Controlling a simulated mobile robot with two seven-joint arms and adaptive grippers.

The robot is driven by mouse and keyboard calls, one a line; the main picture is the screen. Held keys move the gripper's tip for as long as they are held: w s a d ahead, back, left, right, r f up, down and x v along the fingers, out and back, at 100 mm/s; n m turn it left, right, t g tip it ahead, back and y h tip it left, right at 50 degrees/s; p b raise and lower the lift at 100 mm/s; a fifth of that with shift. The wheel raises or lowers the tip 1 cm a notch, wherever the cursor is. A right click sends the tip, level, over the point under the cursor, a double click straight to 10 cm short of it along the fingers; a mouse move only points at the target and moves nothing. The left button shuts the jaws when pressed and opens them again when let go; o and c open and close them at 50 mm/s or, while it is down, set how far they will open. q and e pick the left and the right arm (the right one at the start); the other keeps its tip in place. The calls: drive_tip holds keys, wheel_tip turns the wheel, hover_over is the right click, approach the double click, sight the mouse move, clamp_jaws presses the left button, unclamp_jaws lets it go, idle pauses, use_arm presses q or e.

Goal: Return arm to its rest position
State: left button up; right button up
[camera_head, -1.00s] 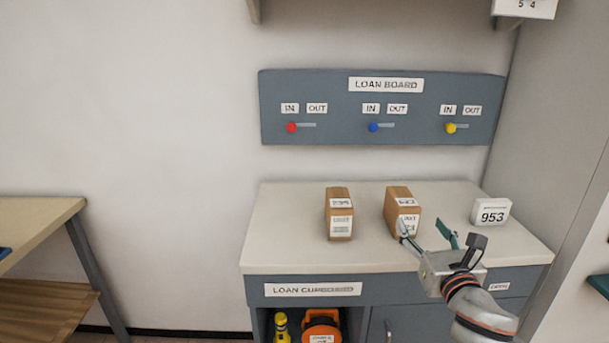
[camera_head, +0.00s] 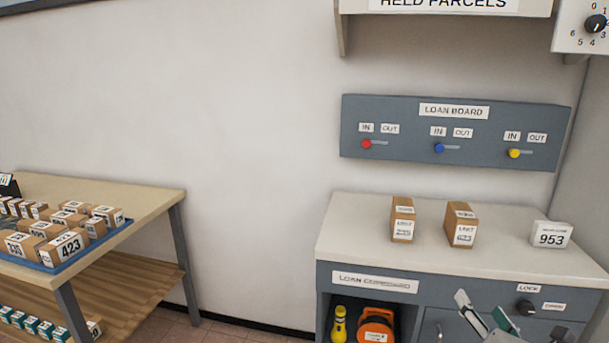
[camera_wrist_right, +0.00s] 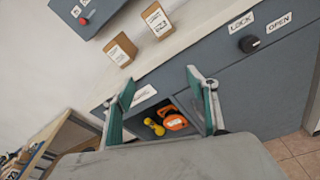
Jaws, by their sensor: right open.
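My right gripper (camera_head: 484,316) is at the bottom of the head view, in front of the loan cupboard (camera_head: 365,283). Its two fingers are spread with nothing between them, and it is clear of the counter top. In the right wrist view the open fingers (camera_wrist_right: 160,98) frame the cupboard's open compartment, apart from the things inside. My left gripper is not in view.
Two brown parcels (camera_head: 402,219) (camera_head: 461,224) and a white 953 sign (camera_head: 551,234) stand on the counter. A yellow torch (camera_head: 339,324) and an orange reel (camera_head: 376,326) sit in the compartment. The loan board (camera_head: 455,132) is above. A table with a blue parcel tray (camera_head: 117,232) stands left.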

drive_tip(key=s+a+f+m+g+y, duration=0.1)
drive_tip(key=s+a+f+m+g, duration=0.1)
drive_tip(key=s+a+f+m, duration=0.4)
drive_tip(key=s+a+f+m+g+y, duration=0.1)
drive_tip(key=s+a+f+m, duration=0.4)
drive_tip(key=f, duration=1)
drive_tip(key=s+a+f+m+g+y+p, duration=0.1)
drive_tip(key=s+a+f+m+g+y, duration=0.1)
drive_tip(key=s+a+f+m, duration=0.4)
drive_tip(key=s+f+m+y, duration=0.1)
drive_tip(key=s+f+m, duration=0.3)
drive_tip(key=m, duration=0.4)
drive_tip(key=shift+s+a+f+g, duration=0.2)
drive_tip(key=shift+s+a+g, duration=0.1)
drive_tip(key=shift+s, duration=0.05)
